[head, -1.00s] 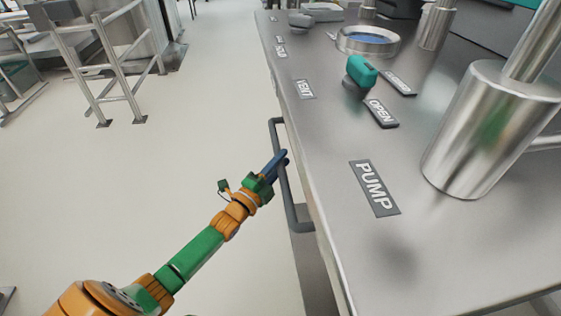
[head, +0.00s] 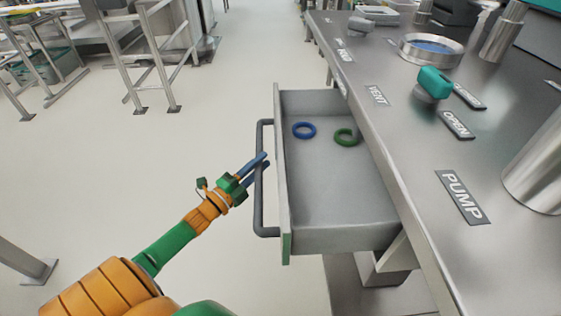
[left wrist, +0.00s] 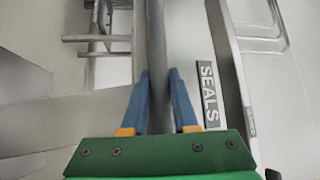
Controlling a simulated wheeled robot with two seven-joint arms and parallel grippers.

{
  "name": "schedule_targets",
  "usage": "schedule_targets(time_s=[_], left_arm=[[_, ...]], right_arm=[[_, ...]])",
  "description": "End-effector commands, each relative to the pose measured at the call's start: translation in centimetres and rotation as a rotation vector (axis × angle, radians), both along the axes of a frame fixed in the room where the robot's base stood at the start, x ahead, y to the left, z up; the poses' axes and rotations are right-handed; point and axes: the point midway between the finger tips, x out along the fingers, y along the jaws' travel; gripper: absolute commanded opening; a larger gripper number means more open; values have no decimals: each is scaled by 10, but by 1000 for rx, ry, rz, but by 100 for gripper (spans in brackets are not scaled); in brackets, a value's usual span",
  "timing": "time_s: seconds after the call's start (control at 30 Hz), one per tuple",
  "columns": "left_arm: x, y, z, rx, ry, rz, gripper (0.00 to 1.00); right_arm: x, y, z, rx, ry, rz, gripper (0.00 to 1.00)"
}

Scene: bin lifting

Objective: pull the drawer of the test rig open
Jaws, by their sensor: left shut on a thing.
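The drawer (head: 335,195) of the test rig stands pulled out to the left from under the steel worktop (head: 420,160). Its dark grey bar handle (head: 259,205) runs along the outside of the drawer front. My left gripper (head: 263,162) is shut on the handle, near its middle. In the left wrist view the blue fingers of my left gripper (left wrist: 160,98) lie on both sides of the handle bar (left wrist: 157,50). A SEALS label (left wrist: 208,95) shows beside them. My right gripper is not in view.
A blue ring (head: 304,130) and a green ring (head: 346,137) lie in the drawer. The worktop carries a teal-handled valve (head: 434,83), a round blue-windowed port (head: 432,48) and metal cylinders. The floor left of the drawer is clear; metal frames (head: 150,60) stand farther back.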

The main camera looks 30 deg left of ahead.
Motion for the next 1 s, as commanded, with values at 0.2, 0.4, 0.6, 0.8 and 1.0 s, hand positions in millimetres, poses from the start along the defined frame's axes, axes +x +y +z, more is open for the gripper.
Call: schedule_targets(time_s=[0.2, 0.4, 0.6, 0.8, 1.0], left_arm=[[-20, 27, -1, 4, 4, 1, 0], [-30, 40, -1, 2, 2, 1, 0], [-32, 43, -1, 1, 1, 1, 0], [-32, 43, -1, 0, 1, 1, 0], [-32, 43, 0, 0, 0, 1, 57]], right_arm=[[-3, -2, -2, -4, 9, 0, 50], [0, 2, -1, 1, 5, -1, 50], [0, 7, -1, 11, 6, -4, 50], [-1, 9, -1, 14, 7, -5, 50], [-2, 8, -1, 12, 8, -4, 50]])
